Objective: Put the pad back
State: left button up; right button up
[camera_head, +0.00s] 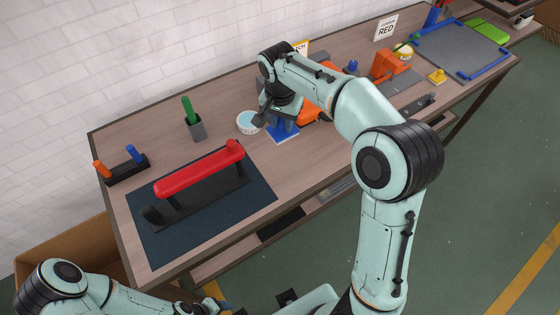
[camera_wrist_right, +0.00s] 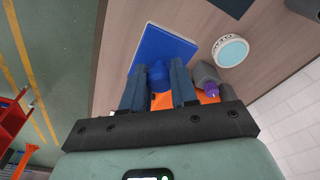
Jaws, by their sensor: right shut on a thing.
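The blue pad is a flat square plate with a round blue knob. In the head view the pad (camera_head: 284,136) is at mid-table under my right gripper (camera_head: 280,124). In the right wrist view the pad (camera_wrist_right: 168,50) lies beyond the fingers, and the knob sits between the fingertips of my right gripper (camera_wrist_right: 158,86), which is shut on it. I cannot tell whether the plate touches the table. My left arm is at the bottom left of the head view, with its gripper mostly cut off and its jaws unclear.
A white round dish (camera_head: 248,122) stands close left of the pad. An orange object (camera_head: 310,116) is just right. A dark mat (camera_head: 262,196) bears a red-handled tool (camera_head: 200,172). A grey tray (camera_head: 462,52) is far right.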

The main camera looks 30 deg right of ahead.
jog(key=shift+f+b, duration=0.7)
jog(key=shift+f, duration=8.6)
pick_arm(q)
jog(key=shift+s+f, duration=0.35)
jog(key=shift+f, duration=0.2)
jog(key=shift+s+f, duration=0.3)
jog(key=shift+f, duration=0.2)
jog(key=shift+f, duration=0.1)
pick_arm(e)
jog(key=o, duration=0.5)
jog(key=shift+f, duration=0.15)
jog(key=o, duration=0.4)
pick_arm(q)
jog(key=shift+s, duration=0.1)
